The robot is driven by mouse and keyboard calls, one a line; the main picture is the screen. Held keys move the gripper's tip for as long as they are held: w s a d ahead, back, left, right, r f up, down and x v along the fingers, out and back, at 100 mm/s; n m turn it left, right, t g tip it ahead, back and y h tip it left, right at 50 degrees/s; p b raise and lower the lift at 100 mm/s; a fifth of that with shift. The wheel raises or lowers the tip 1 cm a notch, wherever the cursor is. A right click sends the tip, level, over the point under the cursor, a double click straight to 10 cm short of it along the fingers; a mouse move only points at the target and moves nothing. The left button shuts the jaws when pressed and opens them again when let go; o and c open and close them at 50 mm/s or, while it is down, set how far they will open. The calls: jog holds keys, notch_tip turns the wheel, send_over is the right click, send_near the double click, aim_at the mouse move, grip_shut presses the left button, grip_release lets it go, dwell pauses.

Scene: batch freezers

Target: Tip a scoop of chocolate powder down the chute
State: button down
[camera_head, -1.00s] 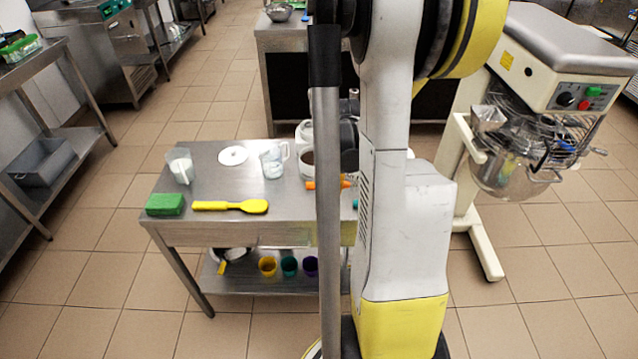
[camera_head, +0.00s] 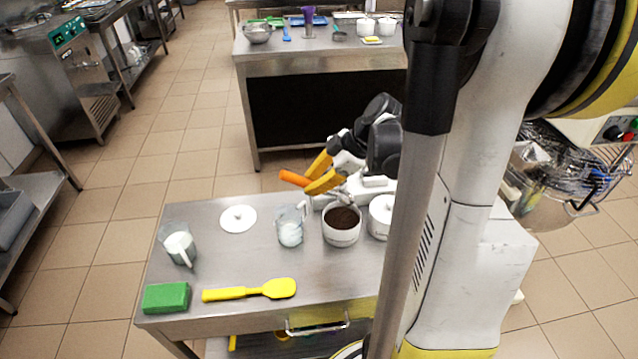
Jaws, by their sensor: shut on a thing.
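My gripper (camera_head: 308,181), with yellow fingers, is shut on the orange handle of a scoop (camera_head: 292,177). It holds the scoop over the back of the steel table, just above a white tub (camera_head: 341,238). Dark brown chocolate powder (camera_head: 342,218) fills the tub. The scoop's metal part is near the tub's back rim and partly hidden; I cannot tell whether it holds powder. A metal hopper-like piece, perhaps the chute (camera_head: 530,154), shows on the mixer at the right, partly hidden by my arm.
On the steel table (camera_head: 225,262) stand a white lid (camera_head: 238,219), two clear jugs (camera_head: 290,230) (camera_head: 178,246), a green sponge (camera_head: 166,297), a yellow spatula (camera_head: 250,290) and a lidded white tub (camera_head: 381,215). A second table (camera_head: 320,66) stands behind, with floor between.

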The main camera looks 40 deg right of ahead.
notch_tip(320, 180, down, 8)
jog(key=b, duration=0.6)
jog(key=shift+g+h, duration=0.4)
jog(key=shift+h, duration=0.2)
notch_tip(320, 180, up, 4)
jog(key=p, duration=0.5)
jog(key=shift+s+r, duration=0.1)
jog(key=shift+r, duration=0.1)
jog(key=g+h+p, duration=0.1)
jog(key=w+a+g+h+p, duration=0.1)
jog(key=h, duration=0.1)
jog(key=shift+a+n, duration=0.15)
jog(key=shift+n, duration=0.15)
jog(key=shift+r, duration=0.1)
